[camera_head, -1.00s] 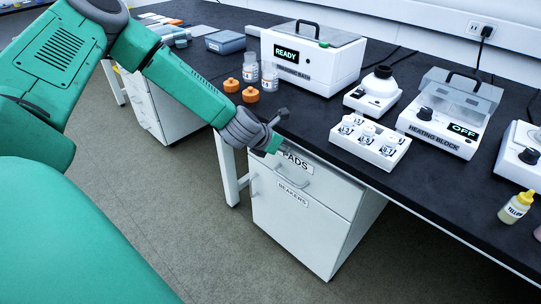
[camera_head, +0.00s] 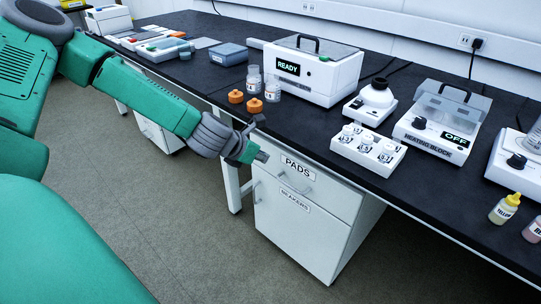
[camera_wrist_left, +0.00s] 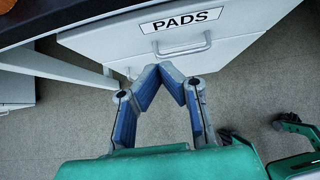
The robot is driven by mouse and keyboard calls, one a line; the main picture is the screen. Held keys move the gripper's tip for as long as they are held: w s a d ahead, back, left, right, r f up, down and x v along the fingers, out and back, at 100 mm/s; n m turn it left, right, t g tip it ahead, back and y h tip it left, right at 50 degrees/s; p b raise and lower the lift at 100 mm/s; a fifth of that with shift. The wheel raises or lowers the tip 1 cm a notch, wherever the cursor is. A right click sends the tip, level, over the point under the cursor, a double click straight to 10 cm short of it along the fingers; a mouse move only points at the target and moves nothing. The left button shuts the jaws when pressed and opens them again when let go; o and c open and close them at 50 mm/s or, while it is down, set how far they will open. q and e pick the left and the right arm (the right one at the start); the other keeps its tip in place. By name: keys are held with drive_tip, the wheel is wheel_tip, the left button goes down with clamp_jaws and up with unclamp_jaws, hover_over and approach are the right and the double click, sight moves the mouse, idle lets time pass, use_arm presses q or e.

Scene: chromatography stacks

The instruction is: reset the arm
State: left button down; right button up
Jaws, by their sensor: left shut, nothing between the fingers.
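My left arm comes in from the left in the head view. Its gripper (camera_head: 262,157) hangs in front of the bench edge, near the drawer labelled PADS (camera_head: 300,176). In the left wrist view the two blue-padded fingers (camera_wrist_left: 160,70) meet at their tips, shut with nothing between them. The PADS drawer front (camera_wrist_left: 215,42) and its handle lie just beyond the fingertips in that view. The drawer appears closed. I cannot tell how far the fingertips are from the handle. My right gripper is not clearly shown in either view.
The black bench (camera_head: 225,85) holds a water bath reading READY (camera_head: 315,75), a heating block reading OFF (camera_head: 435,135), a white vial rack (camera_head: 350,155), orange caps (camera_head: 254,105) and glass jars (camera_head: 272,90). A yellow-capped bottle (camera_head: 504,210) stands at right. Floor (camera_head: 190,235) is open below the arm.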

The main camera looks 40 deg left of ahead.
use_arm(q)
drive_tip(key=shift+v, duration=0.8)
drive_tip(key=shift+d, duration=0.15)
